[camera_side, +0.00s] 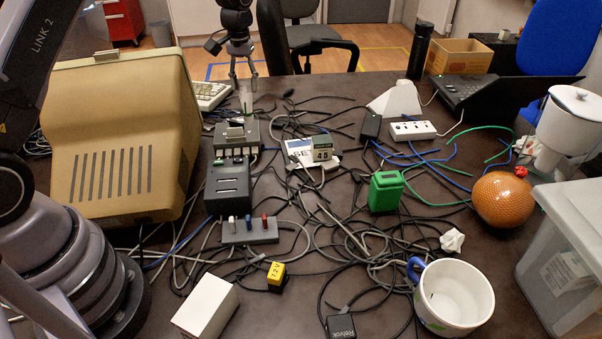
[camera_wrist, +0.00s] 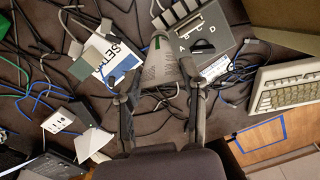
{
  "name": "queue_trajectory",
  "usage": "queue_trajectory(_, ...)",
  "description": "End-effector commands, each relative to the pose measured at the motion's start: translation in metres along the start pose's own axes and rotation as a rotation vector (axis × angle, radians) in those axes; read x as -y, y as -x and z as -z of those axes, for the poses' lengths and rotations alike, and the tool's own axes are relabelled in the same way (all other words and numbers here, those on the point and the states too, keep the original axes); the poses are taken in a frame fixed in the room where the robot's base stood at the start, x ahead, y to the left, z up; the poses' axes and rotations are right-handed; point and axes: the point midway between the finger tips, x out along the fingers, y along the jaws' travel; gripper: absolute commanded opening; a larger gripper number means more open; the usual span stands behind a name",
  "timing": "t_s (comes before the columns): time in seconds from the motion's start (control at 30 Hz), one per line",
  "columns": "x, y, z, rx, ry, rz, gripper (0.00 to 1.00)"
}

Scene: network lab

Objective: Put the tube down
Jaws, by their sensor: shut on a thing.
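My gripper (camera_side: 243,84) is at the back of the table in the side view, pointing down. Its two fingers are shut on a pale, greyish tube (camera_side: 246,104), which hangs roughly upright below them. In the wrist view my gripper (camera_wrist: 160,98) has a finger on each side of the tube (camera_wrist: 159,70), which has faint print and a green mark. The tube is close to a grey box lettered A to D (camera_wrist: 206,38), which is also in the side view (camera_side: 222,141). I cannot tell whether the tube's lower end touches anything.
Dark cables tangle across the table. A beige monitor (camera_side: 120,130) stands left, with a keyboard (camera_side: 211,95) behind it. A white sign (camera_side: 297,150) and a small box marked 45 (camera_side: 322,148) lie right of the lettered box. A grey block with coloured switches (camera_side: 250,232) is nearer the front.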

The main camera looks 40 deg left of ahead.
Motion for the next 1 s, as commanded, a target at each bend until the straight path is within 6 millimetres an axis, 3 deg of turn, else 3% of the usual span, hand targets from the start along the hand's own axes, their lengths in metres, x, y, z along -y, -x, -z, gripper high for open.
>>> queue_trajectory(0.03, -0.020, 0.004, -0.025, 0.001, -0.053, 0.000, 0.12)
queue_trajectory(0.1, -0.041, 0.006, -0.059, 0.001, -0.121, 0.000, 0.12)
queue_trajectory(0.2, -0.063, 0.009, -0.110, 0.000, -0.214, -0.001, 0.12)
queue_trajectory(0.4, -0.078, 0.011, -0.192, 0.001, -0.358, -0.002, 0.12)
queue_trajectory(0.5, -0.077, 0.011, -0.217, 0.001, -0.400, -0.002, 0.12)
queue_trajectory(0.67, -0.081, 0.008, -0.227, 0.002, -0.427, -0.001, 0.12)
queue_trajectory(1.0, -0.134, -0.030, -0.168, 0.002, -0.427, -0.001, 0.12)
